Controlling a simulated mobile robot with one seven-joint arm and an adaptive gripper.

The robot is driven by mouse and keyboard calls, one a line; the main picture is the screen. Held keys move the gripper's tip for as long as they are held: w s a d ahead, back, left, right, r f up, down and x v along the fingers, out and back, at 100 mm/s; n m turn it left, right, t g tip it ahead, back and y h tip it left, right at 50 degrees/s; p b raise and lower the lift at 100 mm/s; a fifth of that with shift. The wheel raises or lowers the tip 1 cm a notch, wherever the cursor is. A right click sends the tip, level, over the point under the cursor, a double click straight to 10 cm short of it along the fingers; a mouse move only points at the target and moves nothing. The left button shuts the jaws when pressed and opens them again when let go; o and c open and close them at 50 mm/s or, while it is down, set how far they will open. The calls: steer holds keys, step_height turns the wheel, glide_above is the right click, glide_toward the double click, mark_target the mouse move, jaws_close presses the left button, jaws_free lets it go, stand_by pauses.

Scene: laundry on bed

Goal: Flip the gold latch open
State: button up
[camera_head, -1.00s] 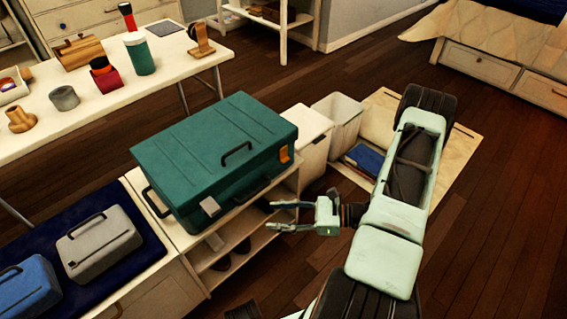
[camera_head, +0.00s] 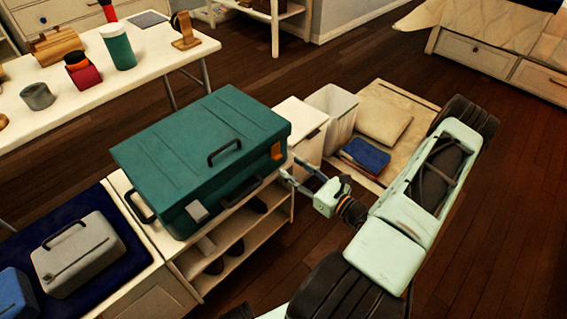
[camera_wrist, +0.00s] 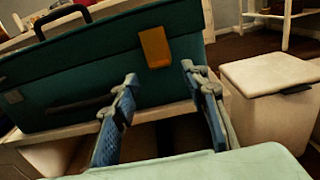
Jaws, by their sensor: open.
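The gold latch (camera_head: 278,151) is on the front of the teal case (camera_head: 190,150), near its right end. In the wrist view the gold latch (camera_wrist: 155,47) hangs over the seam between lid and body, just beyond my fingertips. My gripper (camera_head: 294,171) is open and empty, with its fingers pointing at the right end of the case's front. In the wrist view my gripper (camera_wrist: 158,75) has one finger on each side of the latch's line, a little below it. I see no clear contact with the latch. A silver latch (camera_head: 197,210) is on the left part of the case's front.
The case stands on a white shelf unit (camera_head: 232,238). White bins (camera_head: 333,112) stand to its right. Grey and blue cases lie on a dark blue cushion (camera_head: 115,260) at left. A white table (camera_head: 60,115) with several items is behind. Floor at right is free.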

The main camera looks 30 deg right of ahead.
mark_target(280, 158)
steer(key=shift+b+x, duration=0.3)
steer(key=shift+x, duration=2)
steer(key=shift+c, duration=0.5)
jaws_close()
